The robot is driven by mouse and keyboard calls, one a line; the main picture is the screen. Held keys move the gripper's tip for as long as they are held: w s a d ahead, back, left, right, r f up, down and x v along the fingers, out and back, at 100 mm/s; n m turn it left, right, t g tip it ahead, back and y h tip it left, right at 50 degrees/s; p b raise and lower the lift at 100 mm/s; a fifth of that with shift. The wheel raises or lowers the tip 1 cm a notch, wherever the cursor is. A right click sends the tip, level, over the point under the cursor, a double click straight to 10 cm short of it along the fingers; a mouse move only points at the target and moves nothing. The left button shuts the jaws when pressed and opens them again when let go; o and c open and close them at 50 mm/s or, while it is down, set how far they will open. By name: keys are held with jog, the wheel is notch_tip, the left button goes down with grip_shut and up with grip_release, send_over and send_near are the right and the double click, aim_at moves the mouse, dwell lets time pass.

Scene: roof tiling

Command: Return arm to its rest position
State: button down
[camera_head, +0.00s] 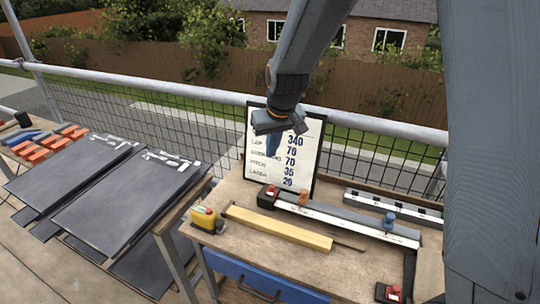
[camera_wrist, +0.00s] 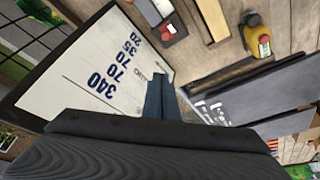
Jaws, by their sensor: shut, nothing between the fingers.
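My gripper (camera_head: 273,146) hangs from my arm above the wooden workbench (camera_head: 345,275), in front of the white board with handwritten numbers (camera_head: 300,160). Its blue fingers are together and hold nothing. In the wrist view the closed fingers (camera_wrist: 161,98) point toward the scene beside the numbered board (camera_wrist: 90,75). I cannot tell how far the fingertips are from the board. My arm bends down from the top of the head view to the gripper.
On the bench lie a yellow wooden strip (camera_head: 278,228), a long level-like bar (camera_head: 350,222), a yellow tape measure (camera_head: 205,218) and a red-and-black box (camera_head: 267,196). Dark slates (camera_head: 125,205) lie left. A mesh guardrail (camera_head: 190,125) runs behind.

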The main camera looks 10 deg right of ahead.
jog(key=shift+r, duration=0.1)
jog(key=s+d+f+m+g, duration=0.1)
jog(key=s+d, duration=0.3)
jog(key=s, duration=0.3)
jog(key=s+d+m+g, duration=0.1)
jog(key=s+d, duration=0.3)
jog(key=s, duration=0.4)
jog(key=s+d+f+m+h, duration=0.1)
jog(key=s+d, duration=0.3)
jog(key=s, duration=0.3)
jog(key=shift+s+d+f+g, duration=0.25)
jog(key=shift+s+f+g, duration=0.05)
jog(key=shift+s+g, duration=0.1)
